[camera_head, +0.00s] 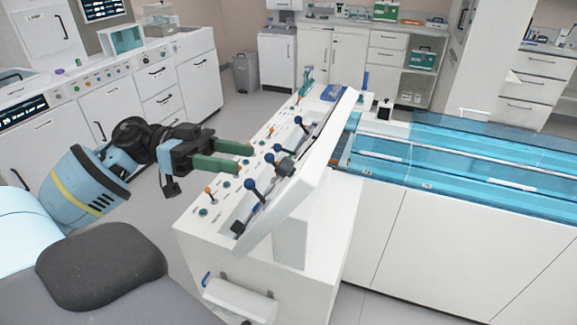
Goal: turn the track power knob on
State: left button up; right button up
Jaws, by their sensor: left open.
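The white control console (318,205) stands in the middle, with a sloped panel carrying several blue-ball levers (250,184), a dark knob (287,167) and small orange-tipped switches (208,190). Small green knobs (203,212) sit along its near left edge. The labels are too small to read, so I cannot tell which one is the track power knob. My left gripper (248,160) is open and empty, its green fingers reaching from the left over the panel's left side. Its fingers hide part of the panel. I cannot tell whether they touch anything. My right gripper is not in view.
A long blue transparent track cover (470,160) on a white base extends right from the console. A white handle or roll (240,298) juts from the console's near side. Cabinets (185,85) line the left and back. Open floor lies behind the console, around a grey bin (245,73).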

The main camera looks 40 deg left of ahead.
aim_at(285, 167)
pick_arm(q)
jog(key=x, duration=0.5)
jog(key=shift+w+d+r+p, duration=0.1)
jog(key=shift+w+d+p, duration=0.05)
jog(key=shift+d+p, duration=0.15)
jog(key=shift+x, duration=1)
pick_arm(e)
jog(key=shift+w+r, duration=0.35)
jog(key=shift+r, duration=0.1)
pick_arm(q)
jog(key=shift+c, duration=0.2)
jog(key=c, duration=0.9)
